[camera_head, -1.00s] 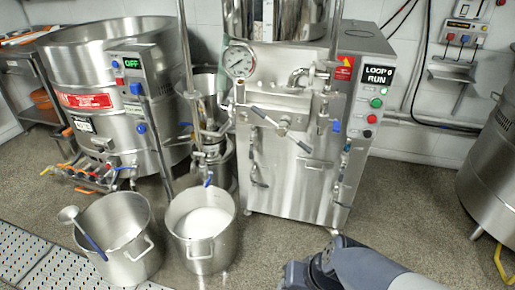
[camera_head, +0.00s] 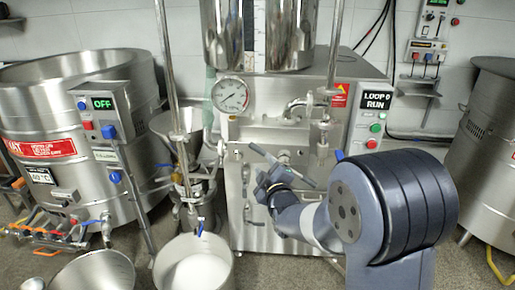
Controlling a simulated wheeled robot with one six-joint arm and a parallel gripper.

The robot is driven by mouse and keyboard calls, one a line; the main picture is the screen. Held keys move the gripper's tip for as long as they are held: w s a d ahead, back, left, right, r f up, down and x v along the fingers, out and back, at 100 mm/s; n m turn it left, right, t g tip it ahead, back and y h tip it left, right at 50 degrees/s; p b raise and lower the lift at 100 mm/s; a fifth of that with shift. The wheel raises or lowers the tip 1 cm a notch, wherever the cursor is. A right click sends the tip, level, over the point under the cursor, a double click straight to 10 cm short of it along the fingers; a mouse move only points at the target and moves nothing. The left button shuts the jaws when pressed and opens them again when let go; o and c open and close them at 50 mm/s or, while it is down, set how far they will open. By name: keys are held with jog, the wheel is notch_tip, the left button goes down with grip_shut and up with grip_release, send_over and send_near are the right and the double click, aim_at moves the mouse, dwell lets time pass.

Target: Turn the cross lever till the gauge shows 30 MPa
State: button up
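The cross lever (camera_head: 284,156) is on the front of the steel mill cabinet, with dark-gripped arms sloping down from left to right. My arm reaches in from the lower right and partly covers the lever's lower side. My gripper (camera_head: 268,178) is just below and in front of the lever hub; I cannot tell whether it touches the lever or how its fingers stand. The round pressure gauge (camera_head: 230,95) has a white face and sits at the cabinet's upper left; its needle is too small to read surely.
The control panel (camera_head: 374,115) reads LOOP 0 RUN. A vertical pipe with a valve (camera_head: 323,140) stands right of the lever. A pot of white liquid (camera_head: 195,270) stands at the front left. Large steel vats flank the mill.

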aim_at(257, 150)
jog(key=x, duration=1)
jog(key=shift+w, duration=0.3)
grip_shut()
